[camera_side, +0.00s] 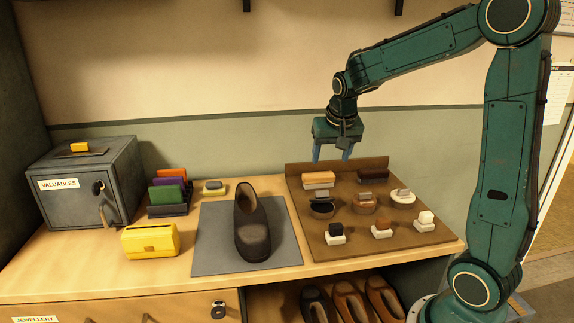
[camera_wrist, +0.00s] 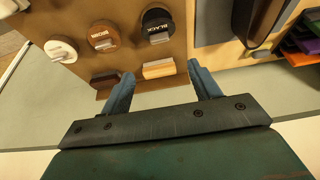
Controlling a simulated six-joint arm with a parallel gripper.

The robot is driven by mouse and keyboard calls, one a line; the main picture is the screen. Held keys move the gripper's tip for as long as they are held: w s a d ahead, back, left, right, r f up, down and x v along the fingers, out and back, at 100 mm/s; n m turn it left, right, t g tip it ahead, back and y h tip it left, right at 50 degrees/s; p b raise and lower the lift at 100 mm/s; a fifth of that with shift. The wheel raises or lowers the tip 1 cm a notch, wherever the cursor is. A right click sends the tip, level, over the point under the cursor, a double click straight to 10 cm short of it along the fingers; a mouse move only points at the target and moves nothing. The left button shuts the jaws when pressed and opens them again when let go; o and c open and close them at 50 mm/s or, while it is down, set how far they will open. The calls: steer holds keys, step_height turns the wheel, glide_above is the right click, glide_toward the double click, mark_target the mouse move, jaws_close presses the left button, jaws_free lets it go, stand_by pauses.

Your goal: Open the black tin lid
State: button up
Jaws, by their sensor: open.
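The black tin (camera_side: 321,207) is round and dark, with a grey tab on top, and sits on the brown board (camera_side: 346,218) at the left of a row of tins. In the wrist view its top, marked BLACK (camera_wrist: 155,18), faces the camera and looks closed. My gripper (camera_side: 332,156) is open and empty, above the back of the board and behind the tin. In the wrist view my gripper (camera_wrist: 160,71) has its fingertips on either side of a wooden brush in the picture, apart from the tin.
A brown tin (camera_wrist: 104,37) and a white tin (camera_side: 403,201) stand beside it. Two brushes (camera_side: 318,179) lie behind, and small white-based blocks (camera_side: 381,231) in front. A dark shoe (camera_side: 252,228) stands on a grey mat (camera_side: 212,255) at left.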

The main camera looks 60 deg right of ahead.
mark_target(323, 193)
steer(key=shift+f, duration=0.2)
steer(key=shift+x, duration=6.75)
jaws_close()
